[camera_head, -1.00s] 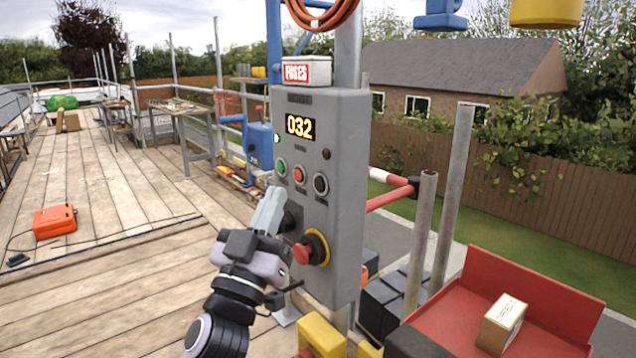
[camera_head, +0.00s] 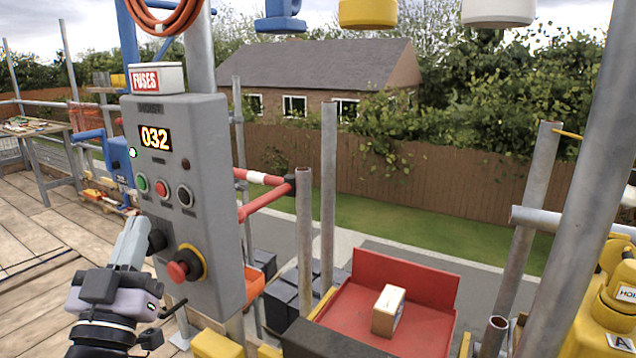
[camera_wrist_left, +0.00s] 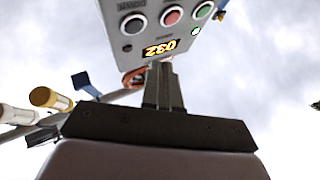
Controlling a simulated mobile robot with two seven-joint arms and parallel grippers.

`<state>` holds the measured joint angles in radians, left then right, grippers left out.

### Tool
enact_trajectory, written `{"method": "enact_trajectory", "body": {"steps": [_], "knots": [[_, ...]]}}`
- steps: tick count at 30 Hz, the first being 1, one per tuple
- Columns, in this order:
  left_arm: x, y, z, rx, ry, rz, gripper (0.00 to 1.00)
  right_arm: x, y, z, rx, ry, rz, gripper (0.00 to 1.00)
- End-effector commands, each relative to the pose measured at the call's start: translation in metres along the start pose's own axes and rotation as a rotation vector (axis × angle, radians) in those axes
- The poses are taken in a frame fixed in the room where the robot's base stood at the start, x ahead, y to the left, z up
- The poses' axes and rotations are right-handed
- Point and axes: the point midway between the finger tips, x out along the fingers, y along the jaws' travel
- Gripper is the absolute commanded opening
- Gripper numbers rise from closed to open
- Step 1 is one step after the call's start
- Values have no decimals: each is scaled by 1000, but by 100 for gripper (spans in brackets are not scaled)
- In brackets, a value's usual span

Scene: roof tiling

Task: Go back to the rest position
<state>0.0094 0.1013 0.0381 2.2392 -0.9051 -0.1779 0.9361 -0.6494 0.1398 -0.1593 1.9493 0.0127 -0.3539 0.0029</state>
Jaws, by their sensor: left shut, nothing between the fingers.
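My left gripper (camera_head: 134,230) is in the lower left of the head view, its fingers together and empty, pointing up beside the grey control box (camera_head: 205,130). The fingers are close to a dark knob (camera_head: 157,241) on the box's face; I cannot tell whether they touch it. In the left wrist view the shut fingers (camera_wrist_left: 165,85) point at the control box (camera_wrist_left: 125,40), which is seen upside down. The box carries green, red and black buttons, a red emergency stop (camera_head: 184,266) and a lit display (camera_head: 155,139) reading 032. My right gripper is not in view.
A red tray (camera_head: 430,290) with a small cardboard box (camera_head: 388,310) is at the lower middle. Grey scaffold poles (camera_head: 303,230) stand behind and to the right. Yellow equipment (camera_head: 612,300) is at the right edge. Wooden decking (camera_head: 40,225) lies open at the left.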

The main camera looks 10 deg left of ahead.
Motion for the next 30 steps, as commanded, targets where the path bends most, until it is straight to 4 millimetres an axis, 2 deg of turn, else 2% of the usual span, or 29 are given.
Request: {"method": "enact_trajectory", "body": {"steps": [2, 5, 6, 8, 9, 11, 12, 15, 18, 22, 25, 30], "knots": [[-15, 4, 32, 4, -95, 13, 0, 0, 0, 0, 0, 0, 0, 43], [-50, 14, 87, 16, -265, 45, 0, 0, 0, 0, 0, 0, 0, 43], [-68, 18, 111, 22, -344, 61, 0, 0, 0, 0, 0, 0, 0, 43], [-100, 24, 144, 29, -462, 89, 0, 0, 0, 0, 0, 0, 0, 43], [-123, 29, 165, 32, -540, 109, 0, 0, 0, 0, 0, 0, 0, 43], [-160, 35, 192, 36, -653, 142, 0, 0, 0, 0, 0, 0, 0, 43], [-186, 39, 208, 39, -728, 166, 0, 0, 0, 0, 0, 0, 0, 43], [-252, 49, 238, 39, -900, 227, 0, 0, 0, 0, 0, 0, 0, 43], [-310, 57, 256, 34, -1038, 282, 0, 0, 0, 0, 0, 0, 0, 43], [-361, 64, 264, 24, -1154, 336, 0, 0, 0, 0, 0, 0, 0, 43], [-381, 67, 266, 20, -1196, 357, 0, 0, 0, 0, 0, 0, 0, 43], [-386, 68, 267, 18, -1208, 365, 0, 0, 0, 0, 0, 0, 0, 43]]}}
